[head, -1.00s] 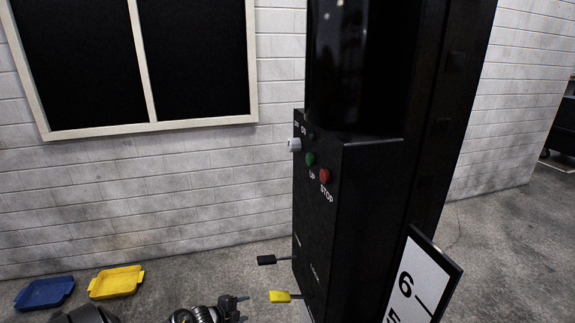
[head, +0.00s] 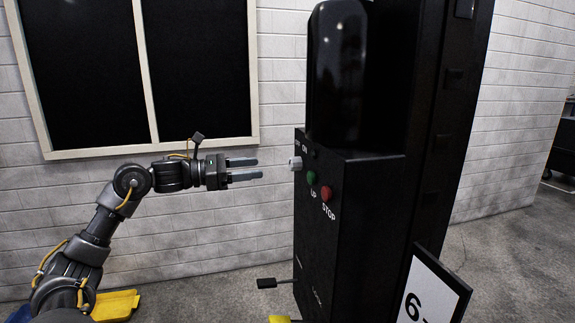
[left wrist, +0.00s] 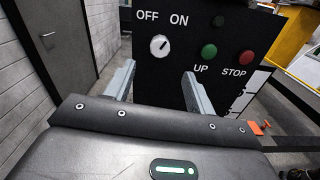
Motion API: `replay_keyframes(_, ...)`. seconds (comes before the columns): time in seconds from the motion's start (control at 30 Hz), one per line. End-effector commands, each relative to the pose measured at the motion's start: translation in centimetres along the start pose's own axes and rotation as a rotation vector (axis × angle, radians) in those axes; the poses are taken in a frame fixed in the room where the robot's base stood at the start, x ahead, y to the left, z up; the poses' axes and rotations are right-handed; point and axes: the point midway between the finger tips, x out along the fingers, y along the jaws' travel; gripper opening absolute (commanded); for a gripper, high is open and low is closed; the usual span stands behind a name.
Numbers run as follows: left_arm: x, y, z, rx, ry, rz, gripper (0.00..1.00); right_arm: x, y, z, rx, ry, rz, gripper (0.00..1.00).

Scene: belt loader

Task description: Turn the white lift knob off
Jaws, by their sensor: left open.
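The white lift knob (head: 296,163) sticks out of the side of the black control box (head: 348,230). It also shows in the left wrist view (left wrist: 159,45), below the OFF and ON labels, with its dark mark pointing up and right toward ON. My left gripper (head: 260,168) is open and empty. It points at the knob from the left, a short gap away. In the left wrist view its two fingers (left wrist: 157,82) stand either side below the knob. My right gripper is not in view.
A green UP button (head: 311,177) and a red STOP button (head: 326,193) sit close to the knob. A black lever (head: 277,283) and a yellow one (head: 279,319) stick out lower down. A yellow tray (head: 117,305) lies on the floor. A white brick wall stands behind my arm.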

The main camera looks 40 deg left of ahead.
Motion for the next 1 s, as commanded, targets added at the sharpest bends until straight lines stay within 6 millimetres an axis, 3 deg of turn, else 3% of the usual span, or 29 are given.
replay_keyframes(0.33, 5.8, 0.2, 0.9, -0.006, -0.006, 0.001, 0.55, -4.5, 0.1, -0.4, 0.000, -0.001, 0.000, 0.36)
replay_keyframes(0.53, 8.8, 0.1, 0.5, -0.006, -0.004, 0.002, 0.55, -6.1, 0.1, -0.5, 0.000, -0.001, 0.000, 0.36)
replay_keyframes(0.73, 10.1, 0.1, 0.2, -0.003, -0.002, 0.002, 0.55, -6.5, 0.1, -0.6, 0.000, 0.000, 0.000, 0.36)
replay_keyframes(1.0, 10.2, 0.1, 0.0, -0.003, -0.001, 0.002, 0.55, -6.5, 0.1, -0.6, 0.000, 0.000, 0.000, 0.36)
